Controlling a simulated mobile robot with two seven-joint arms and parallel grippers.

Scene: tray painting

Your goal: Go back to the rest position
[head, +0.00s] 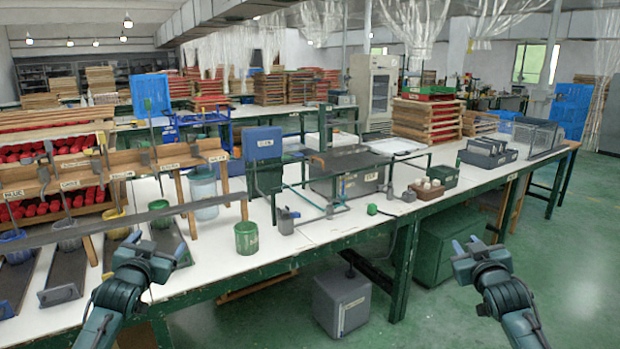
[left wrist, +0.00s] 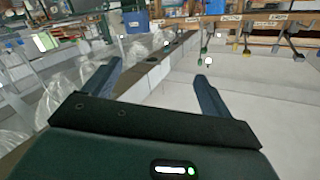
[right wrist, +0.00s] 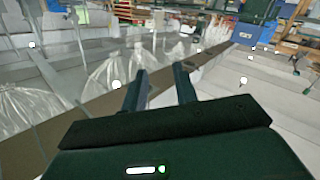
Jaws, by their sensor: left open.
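My left gripper (head: 158,246) is over the front edge of the white worktable (head: 330,232) at the left in the head view. Its two fingers stand wide apart in the left wrist view (left wrist: 158,85), with nothing between them.
A green cup (head: 246,238) stands on the table right of my left gripper. A wooden rack (head: 130,168) with hanging tools and dark ramps fills the left. A grey box (head: 342,302) hangs or stands below the table front. The floor (head: 570,275) at the right is clear.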

